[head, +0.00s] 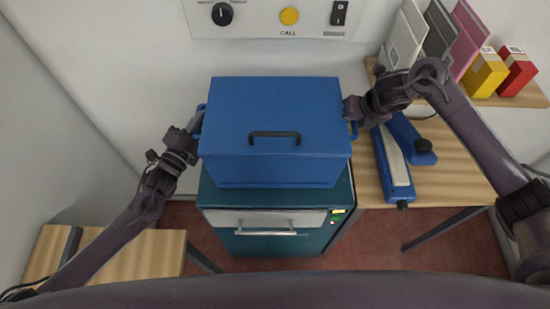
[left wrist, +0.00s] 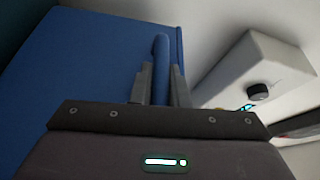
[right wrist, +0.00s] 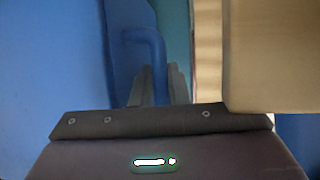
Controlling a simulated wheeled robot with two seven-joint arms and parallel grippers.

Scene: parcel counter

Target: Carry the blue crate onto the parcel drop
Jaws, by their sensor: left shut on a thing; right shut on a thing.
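The blue crate (head: 275,115) has a closed lid with a dark handle (head: 275,136) on it. In the head view it is over the teal cabinet (head: 270,243); I cannot tell whether it touches the cabinet top. My left gripper (head: 196,124) is at the crate's left side, shut on a blue side handle, seen between the fingers in the left wrist view (left wrist: 160,85). My right gripper (head: 352,110) is at the crate's right side, shut on the other side handle, which shows in the right wrist view (right wrist: 158,75). No sign in view names the parcel drop.
A wooden table on the right (head: 445,165) holds a blue and white device (head: 395,165). A shelf above it carries binders (head: 437,30), a yellow box (head: 485,73) and a red box (head: 517,70). A wooden bench (head: 140,255) is at lower left. A control panel (head: 270,17) is on the wall.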

